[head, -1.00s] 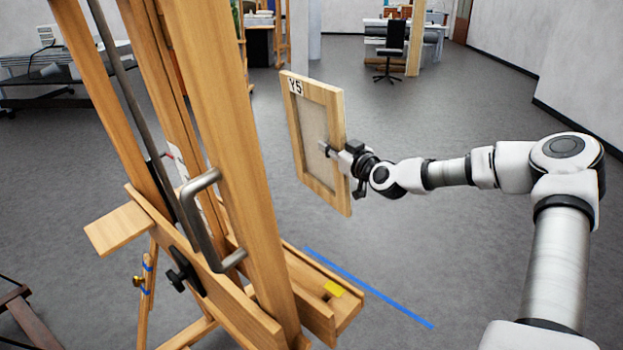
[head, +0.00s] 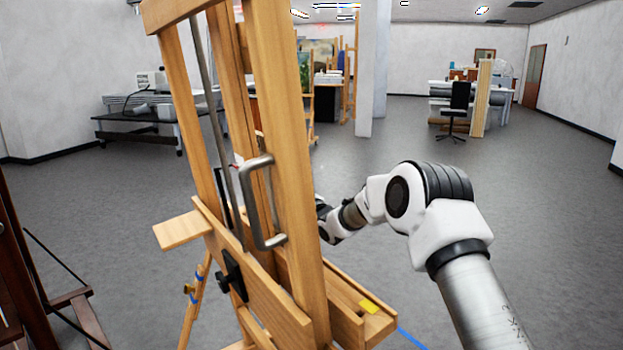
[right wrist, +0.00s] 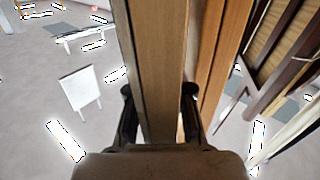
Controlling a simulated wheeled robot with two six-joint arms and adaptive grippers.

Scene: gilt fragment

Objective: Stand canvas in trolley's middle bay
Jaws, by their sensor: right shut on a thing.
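In the head view my right arm reaches behind the front post of the wooden easel (head: 292,180), which hides my right gripper and the canvas there. The canvas face is not visible. My left gripper is not in view. I cannot make out a trolley with bays in either view.
A dark wooden frame (head: 70,300) stands at lower left. A black table (head: 130,135) is at back left, an office chair (head: 455,110) at back right. Floor between is clear.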

